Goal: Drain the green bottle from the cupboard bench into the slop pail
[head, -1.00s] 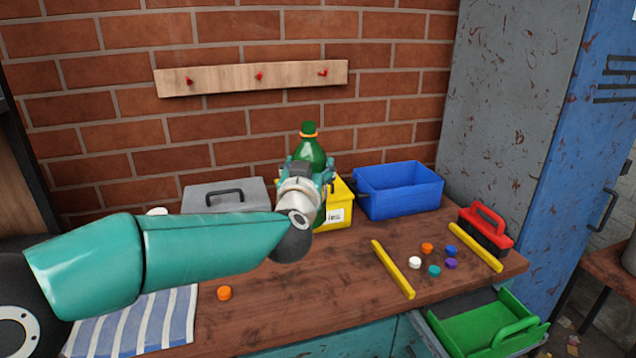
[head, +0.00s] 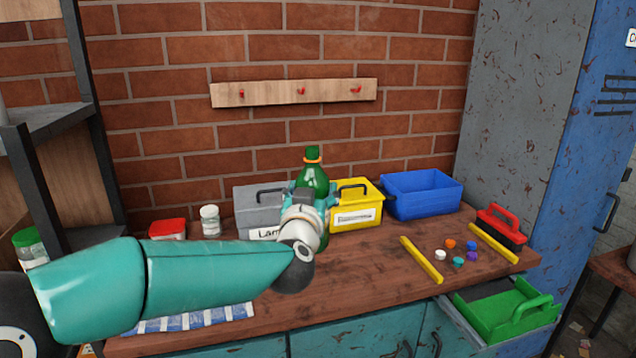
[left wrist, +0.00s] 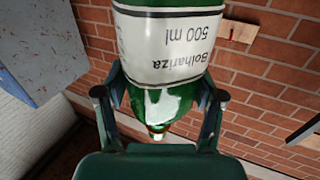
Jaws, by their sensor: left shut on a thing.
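The green bottle (head: 313,178) has a green cap and an orange ring at its neck. It stands upright in the head view, above or on the wooden bench (head: 350,272); my gripper hides its lower part. My left gripper (head: 312,200) is shut on it. In the left wrist view the bottle (left wrist: 168,100) sits between the two fingers (left wrist: 160,108), its white label reading "Bolhariza 500 ml" upside down. I see no slop pail that I can name for certain. My right gripper is not in view.
Behind the bottle are a grey box (head: 258,199), a yellow box (head: 357,212) and a blue bin (head: 422,193). A white jar (head: 210,222) and a red box (head: 167,229) stand left. Yellow bars (head: 421,259), small caps and a red brush (head: 503,222) lie right. A green tray (head: 508,312) sits in an open drawer.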

